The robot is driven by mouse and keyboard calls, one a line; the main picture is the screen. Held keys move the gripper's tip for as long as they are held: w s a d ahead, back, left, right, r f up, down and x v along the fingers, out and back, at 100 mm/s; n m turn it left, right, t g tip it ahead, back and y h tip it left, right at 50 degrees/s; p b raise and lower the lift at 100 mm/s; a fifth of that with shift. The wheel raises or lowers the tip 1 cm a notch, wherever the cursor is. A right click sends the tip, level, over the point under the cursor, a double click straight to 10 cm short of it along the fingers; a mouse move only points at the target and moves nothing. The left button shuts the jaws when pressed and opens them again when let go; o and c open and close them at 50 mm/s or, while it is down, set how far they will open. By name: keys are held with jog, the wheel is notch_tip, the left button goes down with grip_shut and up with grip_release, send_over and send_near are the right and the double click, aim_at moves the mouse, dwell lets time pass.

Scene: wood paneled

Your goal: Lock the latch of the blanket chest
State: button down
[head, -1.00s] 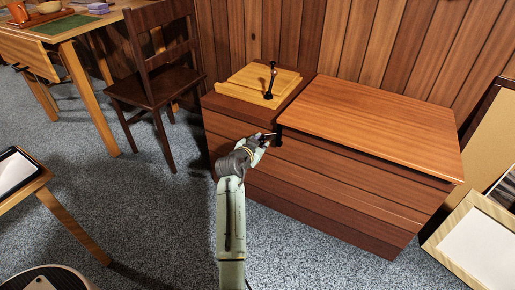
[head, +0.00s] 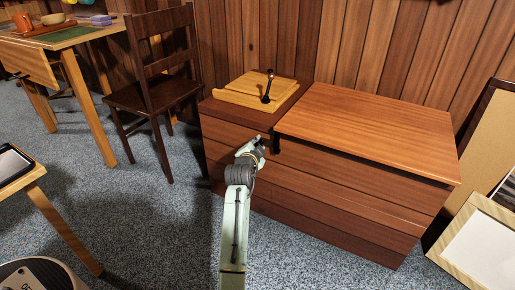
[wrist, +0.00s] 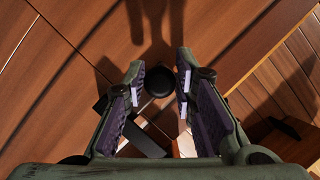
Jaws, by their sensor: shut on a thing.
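The blanket chest (head: 350,185) is red-brown wood against the panelled wall, its lid (head: 375,130) lying flat. The black latch (head: 276,145) is on its front near the lid's left corner, partly hidden by my gripper (head: 260,145). In the wrist view, a round black knob (wrist: 160,82) sits between the two fingers of my gripper (wrist: 160,75), with a black bar (wrist: 145,140) below it. My gripper is shut on this latch part, against the chest front. The exact finger contact is hard to see.
A dark chair (head: 150,95) stands to the left. Framed boards (head: 485,240) lean at right. Open carpet (head: 150,220) lies in front.

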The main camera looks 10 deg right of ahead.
jog(key=shift+w+d+r, duration=0.15)
jog(key=c, duration=1.7)
grip_release()
jog(key=shift+o, duration=2)
jog(key=shift+f, duration=0.2)
jog(key=shift+r, duration=0.1)
notch_tip(320, 180, up, 10)
jog(key=shift+c, duration=0.2)
